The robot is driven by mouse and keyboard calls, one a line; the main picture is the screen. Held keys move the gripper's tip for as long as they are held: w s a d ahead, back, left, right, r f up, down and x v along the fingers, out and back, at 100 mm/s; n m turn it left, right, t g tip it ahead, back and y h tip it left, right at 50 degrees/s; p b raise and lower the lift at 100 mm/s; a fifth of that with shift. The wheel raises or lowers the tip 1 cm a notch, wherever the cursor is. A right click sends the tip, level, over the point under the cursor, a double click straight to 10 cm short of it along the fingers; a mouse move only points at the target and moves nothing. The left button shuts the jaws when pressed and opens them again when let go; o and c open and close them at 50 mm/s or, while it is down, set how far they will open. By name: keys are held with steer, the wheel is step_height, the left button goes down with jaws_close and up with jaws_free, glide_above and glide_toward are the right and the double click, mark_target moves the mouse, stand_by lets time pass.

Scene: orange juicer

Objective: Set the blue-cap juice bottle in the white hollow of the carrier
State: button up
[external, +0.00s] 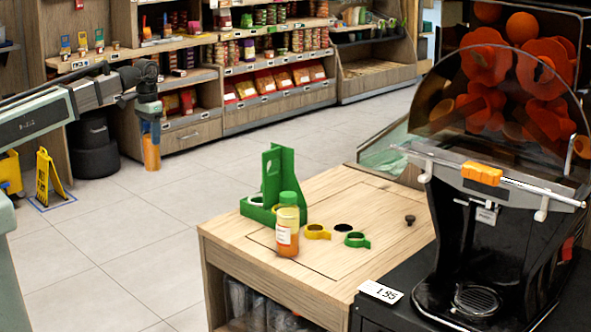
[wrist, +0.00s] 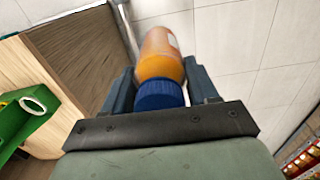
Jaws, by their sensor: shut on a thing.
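My gripper (external: 150,108) is shut on the blue-cap juice bottle (external: 151,152), holding it by the cap with the orange body hanging down. It is in the air left of the counter, over the floor. In the wrist view the blue cap (wrist: 159,95) sits between the two fingers, and the orange bottle body extends beyond it. The green carrier (external: 272,178) with an upright divider stands on the counter, to the right of my gripper. Its white hollow (external: 254,199) is at its left side and appears empty. In the wrist view the carrier (wrist: 14,125) shows at the left edge.
A green-cap bottle (external: 288,228) stands at the carrier's front. A large juicer (external: 480,210) stands at right. The air between bottle and carrier looks clear.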

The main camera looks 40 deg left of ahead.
steer(key=d+r+m, duration=0.2)
steer(key=d+r, duration=0.1)
steer(key=d, duration=0.8)
step_height(320, 180, up, 20)
steer(key=n, duration=0.7)
glide_above(272, 186)
steer(key=w+a, duration=0.1)
steer(key=a, duration=0.4)
steer(key=n, duration=1.1)
step_height(272, 186, down, 28)
steer(key=shift+s+r+n, duration=0.25)
steer(key=shift+n, duration=0.05)
steer(key=shift+a, duration=0.1)
steer(key=o, duration=1.3)
steer(key=shift+f, duration=0.1)
